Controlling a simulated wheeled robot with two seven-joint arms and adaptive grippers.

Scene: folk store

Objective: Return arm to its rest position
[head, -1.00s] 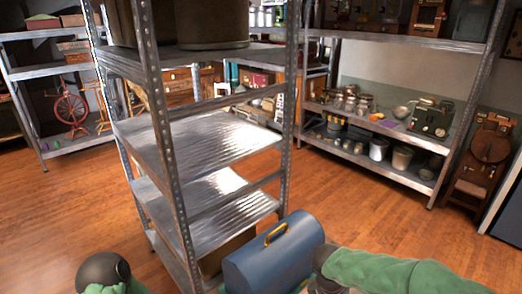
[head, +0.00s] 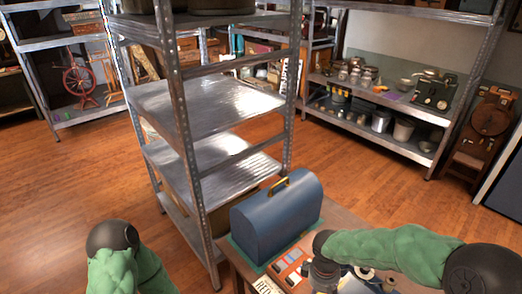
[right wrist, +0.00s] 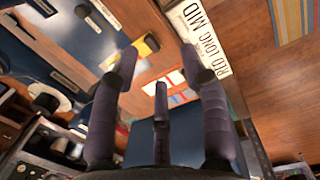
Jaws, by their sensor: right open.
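My right arm (head: 385,248), in a green sleeve, reaches in from the right over a small wooden table (head: 232,262) in the head view. Its hand end points down over the tabletop and is partly hidden. In the right wrist view my right gripper (right wrist: 159,72) has its dark fingers spread apart with nothing between them. Printed cards and the table's surface show beyond the fingers. My left arm (head: 122,262) shows at the lower left of the head view, with a dark round joint; its gripper is out of view.
A blue domed box (head: 277,222) with a yellow handle stands on the table beside my right arm. A metal shelving rack (head: 205,100) rises just behind. Cards and a lettered sign (right wrist: 200,38) lie near the right gripper. Wooden floor (head: 60,190) is clear at left.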

